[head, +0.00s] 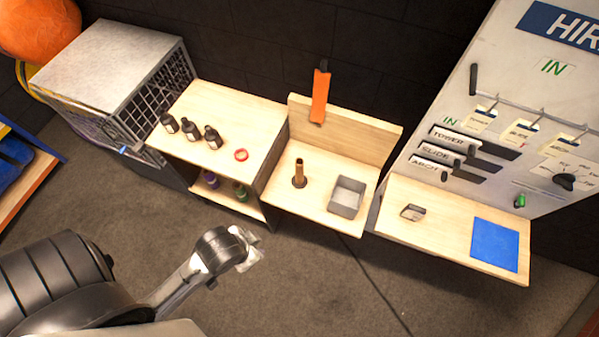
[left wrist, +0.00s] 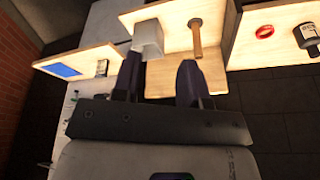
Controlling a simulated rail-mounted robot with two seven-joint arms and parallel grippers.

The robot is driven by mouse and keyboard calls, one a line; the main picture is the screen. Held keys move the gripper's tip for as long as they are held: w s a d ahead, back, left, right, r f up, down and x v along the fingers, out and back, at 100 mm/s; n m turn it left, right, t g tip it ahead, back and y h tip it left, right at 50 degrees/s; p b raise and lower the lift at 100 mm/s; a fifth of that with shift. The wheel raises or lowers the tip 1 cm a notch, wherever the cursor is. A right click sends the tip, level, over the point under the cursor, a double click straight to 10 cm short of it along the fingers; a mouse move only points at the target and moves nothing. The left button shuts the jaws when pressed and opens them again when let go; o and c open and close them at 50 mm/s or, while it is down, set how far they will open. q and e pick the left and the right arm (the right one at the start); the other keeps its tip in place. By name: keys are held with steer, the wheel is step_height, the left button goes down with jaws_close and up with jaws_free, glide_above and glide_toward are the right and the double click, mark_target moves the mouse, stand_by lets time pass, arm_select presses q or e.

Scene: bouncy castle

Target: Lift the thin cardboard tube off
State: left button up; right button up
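The thin brown cardboard tube (head: 299,168) stands upright on a small dark round base on the wooden shelf in the head view. My right gripper is not in view.
A grey open bin (head: 347,197) stands right of the tube. An orange-handled item (head: 320,95) rests at the shelf's back board. Dark bottles (head: 190,128) and a red ring (head: 241,155) stand on the left shelf. A blue mat (head: 495,244) lies on the right one.

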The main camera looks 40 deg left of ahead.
arm_select(q)
steer(key=o, duration=0.5)
steer(key=shift+o, duration=0.2)
